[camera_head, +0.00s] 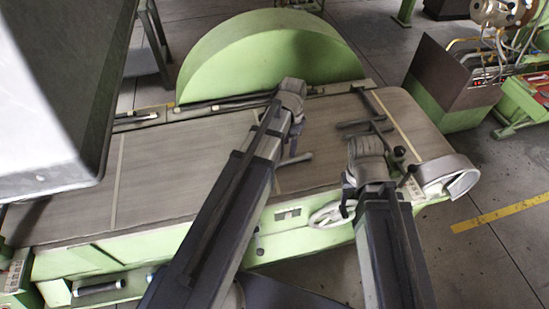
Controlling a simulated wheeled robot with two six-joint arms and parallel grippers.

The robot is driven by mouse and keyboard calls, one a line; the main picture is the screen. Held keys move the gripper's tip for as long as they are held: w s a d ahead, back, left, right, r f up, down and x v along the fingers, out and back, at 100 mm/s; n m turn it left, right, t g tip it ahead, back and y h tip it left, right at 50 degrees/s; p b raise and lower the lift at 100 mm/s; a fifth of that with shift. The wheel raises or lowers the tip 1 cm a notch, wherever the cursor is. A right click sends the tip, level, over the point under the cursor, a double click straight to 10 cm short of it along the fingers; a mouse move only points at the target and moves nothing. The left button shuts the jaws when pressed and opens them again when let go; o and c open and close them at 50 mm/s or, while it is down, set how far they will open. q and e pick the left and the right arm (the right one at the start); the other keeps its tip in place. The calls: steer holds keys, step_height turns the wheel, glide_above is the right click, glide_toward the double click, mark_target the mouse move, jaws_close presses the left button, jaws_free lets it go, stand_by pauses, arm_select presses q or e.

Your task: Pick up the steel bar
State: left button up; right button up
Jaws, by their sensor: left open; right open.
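A short grey bar (296,159), which looks like the steel bar, shows over the brown top of the green machine, near its middle. I cannot tell whether it lies flat there. My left gripper (294,127) is open at the end of its arm, just above the bar in the picture. Whether it touches the bar is unclear. My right gripper (364,128) is open over the right part of the top, apart from the bar. Its fingers are hard to separate from dark rods beside it.
The long machine top (165,180) is mostly clear on the left. A big green rounded guard (265,55) rises behind it. A curved metal end piece (450,172) stands at its right end. A large grey housing (50,100) fills the upper left. Open floor (500,240) lies right.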

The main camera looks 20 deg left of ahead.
mark_target(288, 160)
arm_select(q)
steer(key=shift+f+b, duration=3.9)
steer(key=shift+f, duration=0.1)
steer(key=shift+r, duration=0.1)
jaws_close()
